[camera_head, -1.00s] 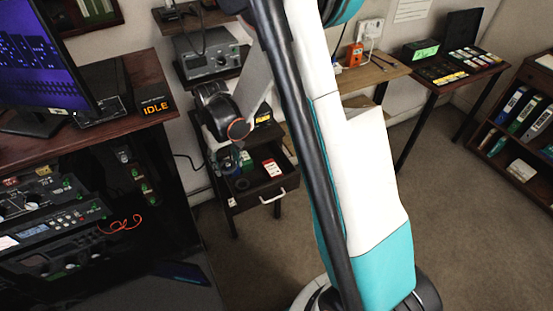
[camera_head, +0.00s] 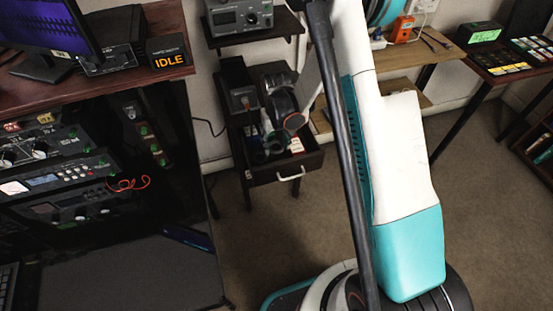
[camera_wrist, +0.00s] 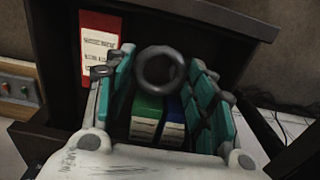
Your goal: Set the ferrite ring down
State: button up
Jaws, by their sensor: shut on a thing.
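The dark grey ferrite ring (camera_wrist: 142,72) is between the teal finger pads of my gripper (camera_wrist: 163,62) in the wrist view. My gripper is shut on it, and the ring's hole faces the camera. In the head view my gripper (camera_head: 272,142) is over the open drawer (camera_head: 262,177). The ring cannot be told apart clearly there. Beyond the ring, in the wrist view, a green box (camera_wrist: 146,117) and a blue box (camera_wrist: 173,122) stand side by side.
A red box with a white label (camera_wrist: 98,52) stands left of the fingers in the wrist view. The drawer's front has a pale handle (camera_head: 291,175). A desk with a monitor (camera_head: 42,32) is at left. Floor right of the drawer is clear.

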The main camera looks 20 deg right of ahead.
notch_tip(320, 180, down, 8)
jog(key=b, duration=0.2)
jog(key=shift+r+b, duration=0.1)
jog(key=shift+b, duration=0.2)
jog(key=shift+c, duration=0.4)
jog(key=shift+s+r, duration=0.1)
jog(key=o, duration=0.9)
